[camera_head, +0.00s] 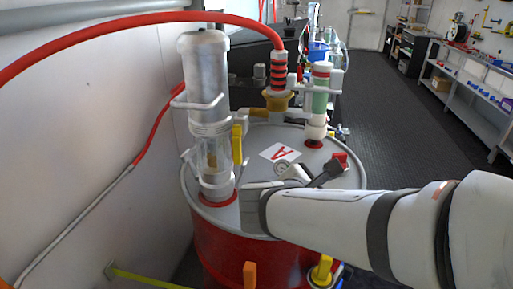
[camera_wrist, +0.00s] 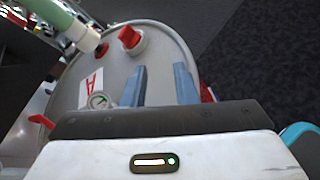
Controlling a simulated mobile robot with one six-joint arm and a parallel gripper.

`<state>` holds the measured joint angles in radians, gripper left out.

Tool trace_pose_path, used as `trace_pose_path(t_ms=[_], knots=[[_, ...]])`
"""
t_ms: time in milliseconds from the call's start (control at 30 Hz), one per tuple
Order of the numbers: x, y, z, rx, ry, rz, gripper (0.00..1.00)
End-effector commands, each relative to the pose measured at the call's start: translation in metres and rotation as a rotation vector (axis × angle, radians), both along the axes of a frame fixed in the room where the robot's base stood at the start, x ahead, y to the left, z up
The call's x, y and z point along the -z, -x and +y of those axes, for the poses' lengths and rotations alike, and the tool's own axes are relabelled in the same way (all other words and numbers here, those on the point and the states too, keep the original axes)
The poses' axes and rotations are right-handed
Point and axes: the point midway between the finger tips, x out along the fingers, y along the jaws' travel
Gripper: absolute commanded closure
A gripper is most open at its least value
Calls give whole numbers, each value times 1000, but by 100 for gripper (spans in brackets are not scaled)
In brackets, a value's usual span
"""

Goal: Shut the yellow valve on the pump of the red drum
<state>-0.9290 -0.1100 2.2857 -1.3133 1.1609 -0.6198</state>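The yellow valve (camera_head: 237,145) is a slim upright handle on the right side of the pump (camera_head: 204,85), a tall grey and clear cylinder. The pump stands at the left of the grey lid of the red drum (camera_head: 225,245). My arm reaches in from the right, its wrist (camera_head: 257,207) low in front of the pump. One dark finger seems to show over the lid (camera_head: 328,172), pointing right, away from the valve. In the wrist view my gripper (camera_wrist: 160,70) has its two blue-grey fingers apart with nothing between them. The valve does not show there.
A red knob (camera_head: 340,158) and a green-banded cylinder (camera_head: 320,95) stand on the lid's right side. A red hose (camera_head: 130,22) arches over the pump to a black-ringed coupling (camera_head: 278,70). A white wall (camera_head: 90,130) is close at left. Dark floor lies open at right.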

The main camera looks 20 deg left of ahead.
Motion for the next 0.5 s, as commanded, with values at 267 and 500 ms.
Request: trace_pose_path(t_ms=[267,500], knots=[[-33,33,157,-512,416,-266,74],[-45,48,197,-621,511,-358,74]])
